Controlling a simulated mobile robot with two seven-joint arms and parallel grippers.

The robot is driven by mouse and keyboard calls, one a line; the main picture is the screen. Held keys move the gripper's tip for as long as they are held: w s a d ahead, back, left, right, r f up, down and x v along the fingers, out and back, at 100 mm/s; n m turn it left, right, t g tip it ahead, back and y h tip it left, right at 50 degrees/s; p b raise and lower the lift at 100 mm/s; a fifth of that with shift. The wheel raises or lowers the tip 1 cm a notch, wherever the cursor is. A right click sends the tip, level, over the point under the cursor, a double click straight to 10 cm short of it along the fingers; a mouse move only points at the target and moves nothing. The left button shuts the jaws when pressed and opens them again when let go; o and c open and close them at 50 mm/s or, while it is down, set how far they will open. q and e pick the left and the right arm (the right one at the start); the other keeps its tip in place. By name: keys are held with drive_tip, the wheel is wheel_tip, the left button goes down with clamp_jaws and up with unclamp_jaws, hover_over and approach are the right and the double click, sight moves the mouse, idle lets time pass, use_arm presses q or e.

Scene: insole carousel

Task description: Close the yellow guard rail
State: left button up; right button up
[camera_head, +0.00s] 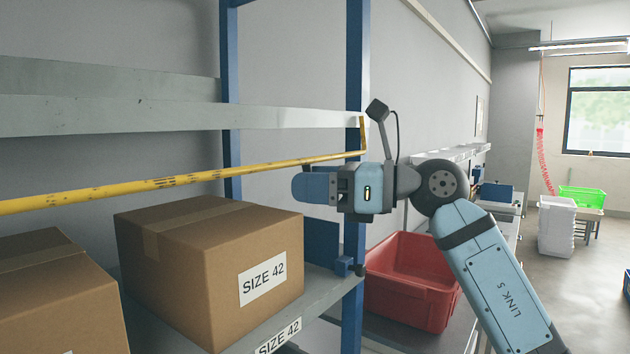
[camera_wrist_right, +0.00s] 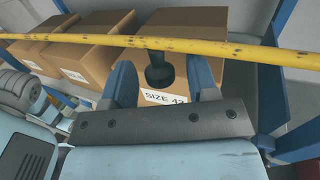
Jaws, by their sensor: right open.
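The yellow guard rail (camera_head: 180,181) is a long, scuffed bar across the shelf front, above the cartons. Its right end bends up to the grey shelf beam (camera_head: 250,118) near the blue post. My right gripper (camera_head: 300,186) points left, just below the rail near that end and beside the post. In the right wrist view the rail (camera_wrist_right: 90,39) crosses beyond the fingertips of my right gripper (camera_wrist_right: 160,72). The fingers are apart and the rail is not between them. Whether a finger touches it, I cannot tell. My left gripper is not in view.
A carton labelled SIZE 42 (camera_head: 195,270) stands on the shelf under the rail, with another carton (camera_head: 55,300) to its left. The blue post (camera_head: 353,230) stands behind my right gripper. A red bin (camera_head: 410,285) is right of the post, under my arm.

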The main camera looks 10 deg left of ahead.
clamp_jaws()
drive_tip(key=shift+d+r, duration=0.1)
drive_tip(key=shift+s+d+r+m+g+h+p, duration=0.15)
drive_tip(key=shift+s+d+r+m+h+p, duration=0.3)
drive_tip(key=shift+d+h+p, duration=0.5)
drive_tip(key=shift+s+d+r+m+g+h+p, duration=0.25)
drive_tip(key=shift+d+r+h+p, duration=0.3)
drive_tip(key=shift+h, duration=0.65)
drive_tip(key=shift+s+d+r+m+g+h+p, duration=0.1)
drive_tip(key=shift+s+d+r+m+h+p, duration=0.25)
drive_tip(key=shift+d+h+p, duration=0.6)
drive_tip(key=shift+r, duration=0.15)
